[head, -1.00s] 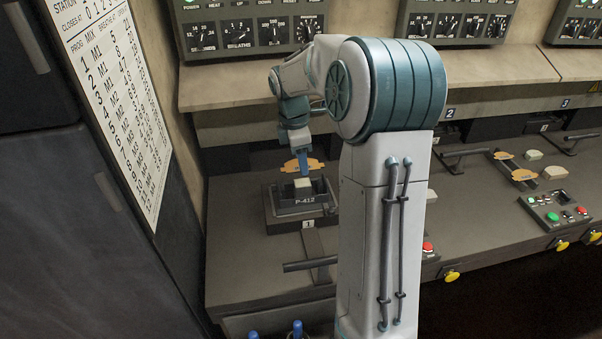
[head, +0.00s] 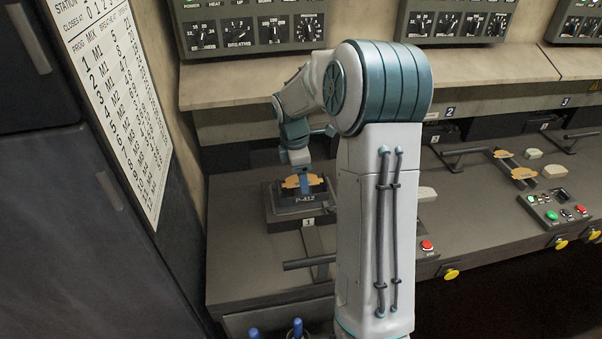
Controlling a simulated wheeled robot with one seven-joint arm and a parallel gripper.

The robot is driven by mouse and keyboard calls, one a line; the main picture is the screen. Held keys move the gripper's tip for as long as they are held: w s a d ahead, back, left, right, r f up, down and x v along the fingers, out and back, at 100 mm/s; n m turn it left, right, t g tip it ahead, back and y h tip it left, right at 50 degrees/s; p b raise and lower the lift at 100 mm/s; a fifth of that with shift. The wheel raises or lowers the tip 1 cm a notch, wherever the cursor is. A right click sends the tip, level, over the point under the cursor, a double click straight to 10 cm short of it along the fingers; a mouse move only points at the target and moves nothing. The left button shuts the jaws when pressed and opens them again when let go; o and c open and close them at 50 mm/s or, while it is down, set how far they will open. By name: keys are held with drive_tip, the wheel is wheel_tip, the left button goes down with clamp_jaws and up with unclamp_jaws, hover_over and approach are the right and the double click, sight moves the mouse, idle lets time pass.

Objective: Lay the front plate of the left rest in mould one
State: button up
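An orange-tan plate (head: 292,182) with a lobed outline is at the dark mould (head: 322,202), marked P-412, with a tag 1 in front of it. My gripper (head: 304,186) points down at the plate's middle, its blue finger in front of the plate. It appears shut on the plate. The plate looks upright or tilted, at the top of the mould opening; I cannot tell whether it touches the bottom. The mould's inside is mostly hidden. The left rest is not visible, perhaps behind my arm.
My arm hides the bench right of the mould. A lever (head: 305,263) juts out before the mould. At the right are other tan plates (head: 523,173), pale blocks (head: 555,171) and a button panel (head: 556,208). Control boxes (head: 247,22) hang above. A dark cabinet (head: 60,230) stands left.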

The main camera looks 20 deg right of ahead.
sight(296, 180)
drive_tip(key=shift+r, duration=0.1)
wheel_tip(296, 180, up, 12)
drive_tip(key=a, duration=0.1)
drive_tip(key=s+a+m+t, duration=0.1)
drive_tip(key=s+a+m, duration=0.2)
drive_tip(key=s+m, duration=0.2)
drive_tip(key=s+a+f+m+t+y, duration=0.1)
drive_tip(key=s+a+m, duration=0.2)
drive_tip(key=s, duration=0.8)
drive_tip(key=s+a+f+m+t, duration=0.1)
drive_tip(key=s+a+m+t, duration=0.1)
drive_tip(key=s+a+m, duration=0.2)
drive_tip(key=s+m, duration=0.3)
drive_tip(key=s, duration=0.2)
drive_tip(key=shift+f+b, duration=0.15)
drive_tip(key=shift+b, duration=0.25)
